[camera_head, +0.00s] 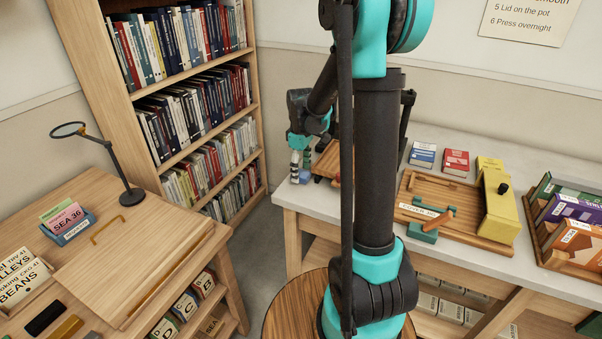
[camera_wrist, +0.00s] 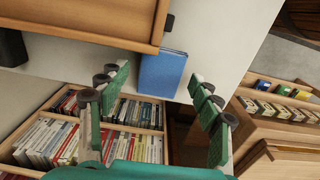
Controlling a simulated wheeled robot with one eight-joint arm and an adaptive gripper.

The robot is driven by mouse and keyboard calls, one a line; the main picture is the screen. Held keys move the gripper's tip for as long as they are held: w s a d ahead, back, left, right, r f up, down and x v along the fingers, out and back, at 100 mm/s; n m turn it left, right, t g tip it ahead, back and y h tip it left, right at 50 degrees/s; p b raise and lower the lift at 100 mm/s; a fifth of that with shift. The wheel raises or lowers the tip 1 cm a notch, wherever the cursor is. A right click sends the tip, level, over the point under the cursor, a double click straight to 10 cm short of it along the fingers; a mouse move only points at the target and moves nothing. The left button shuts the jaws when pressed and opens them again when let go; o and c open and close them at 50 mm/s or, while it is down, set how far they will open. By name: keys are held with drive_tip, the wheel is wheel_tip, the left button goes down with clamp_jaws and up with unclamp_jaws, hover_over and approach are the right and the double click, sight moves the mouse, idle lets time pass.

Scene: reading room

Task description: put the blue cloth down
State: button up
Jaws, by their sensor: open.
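The blue cloth (camera_wrist: 162,74) is a flat blue rectangle on the white tabletop, at its edge, beside a wooden tray-like piece. In the wrist view it shows between and beyond the fingers of my gripper (camera_wrist: 159,77). The fingers are spread apart, with no cloth seen pinched between them. In the head view my gripper (camera_head: 301,168) points down over the left end of the white-topped table. A small bluish patch, probably the cloth, shows beside the fingertips. I cannot tell whether the fingers touch it.
The white-topped table (camera_head: 292,194) carries a wooden board (camera_head: 407,213) with a yellow block, small books (camera_head: 455,162) and a rack at right. A tall bookcase (camera_head: 255,105) stands behind left. A wooden desk (camera_head: 160,216) with a lamp (camera_head: 131,196) stands at left.

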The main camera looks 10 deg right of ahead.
sight(301, 173)
wheel_tip(301, 173, up, 11)
idle(0.4)
drive_tip(key=shift+f, duration=0.1)
